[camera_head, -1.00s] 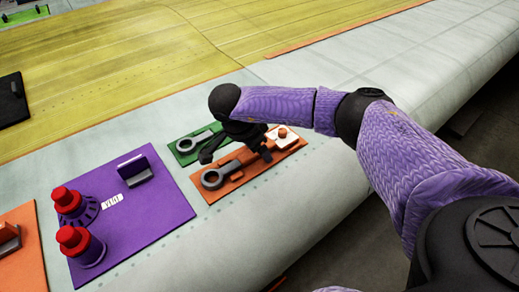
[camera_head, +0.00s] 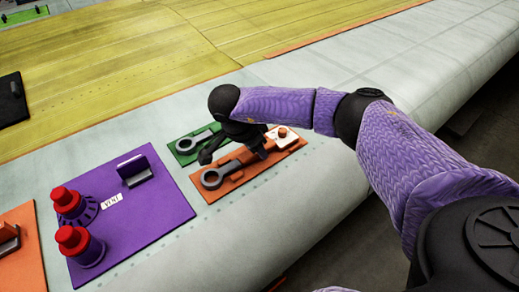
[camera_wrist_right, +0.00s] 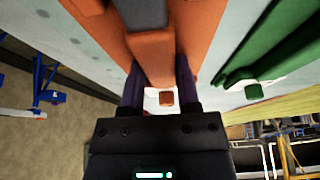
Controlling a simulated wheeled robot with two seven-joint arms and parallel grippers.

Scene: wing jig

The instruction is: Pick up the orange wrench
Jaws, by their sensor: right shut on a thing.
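The orange wrench lies on an orange board (camera_head: 285,153) on the wing; its grey ring end (camera_head: 212,178) points left and its orange handle runs right under my gripper. My right gripper (camera_head: 258,150) is over the handle and shut on it. In the right wrist view the orange handle (camera_wrist_right: 153,60) runs down between my two dark fingers (camera_wrist_right: 160,95). The fingers hide part of the handle in the head view. The wrench appears to be still at the board; I cannot tell any lift. My left gripper is not in view.
A green board (camera_head: 185,155) with another grey-ended wrench (camera_head: 187,145) lies just behind. A purple board (camera_head: 150,210) with two red-topped knobs (camera_head: 70,240) is to the left. A white pad with an orange knob (camera_head: 283,132) sits at the orange board's right end.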

